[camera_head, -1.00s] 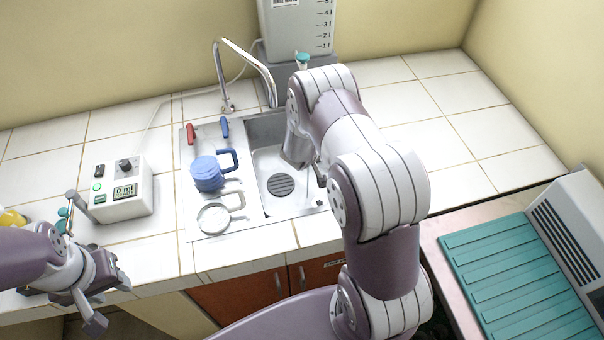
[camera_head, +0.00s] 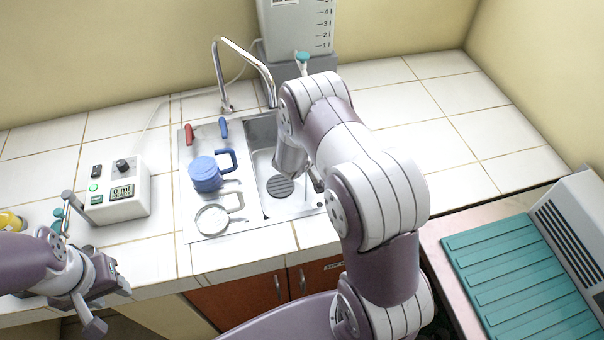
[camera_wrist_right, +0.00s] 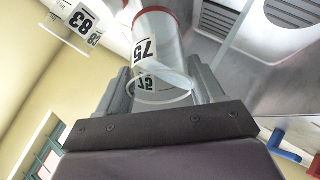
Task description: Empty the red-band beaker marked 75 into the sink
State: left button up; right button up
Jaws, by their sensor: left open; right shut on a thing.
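The beaker marked 75 (camera_wrist_right: 172,35), clear with a red band, shows in the right wrist view. My right gripper (camera_wrist_right: 163,88) is shut on it, with one finger on each side. The red band lies at the end farther from my palm. In the head view the right forearm reaches over the sink (camera_head: 296,208), and hides the beaker and most of that gripper. I cannot tell the beaker's tilt or whether it holds liquid. My left gripper (camera_head: 101,290) is open and empty at the counter's front left.
A control box (camera_head: 118,190) stands left. A label reading 83 (camera_wrist_right: 82,19) shows in the wrist view.

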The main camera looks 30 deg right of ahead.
jog(key=shift+a+r+h+b, duration=0.15)
jog(key=shift+h+b, duration=0.15)
jog(key=shift+b, duration=0.15)
jog(key=shift+f+h+b, duration=0.3)
jog(key=shift+b, duration=0.5)
jog(key=shift+f+t+b, duration=0.1)
jog(key=shift+t+b, duration=0.2)
jog(key=shift+b, duration=0.05)
jog(key=shift+a+f+h+b, duration=0.1)
jog(key=shift+h+b, duration=0.2)
jog(key=shift+b, duration=0.05)
jog(key=shift+f+b, duration=0.15)
jog(key=shift+b, duration=0.3)
jog(key=shift+a+r+n+t+h+b, duration=0.25)
jog(key=shift+n+t+h+b, duration=0.2)
jog(key=shift+h+b, duration=0.7)
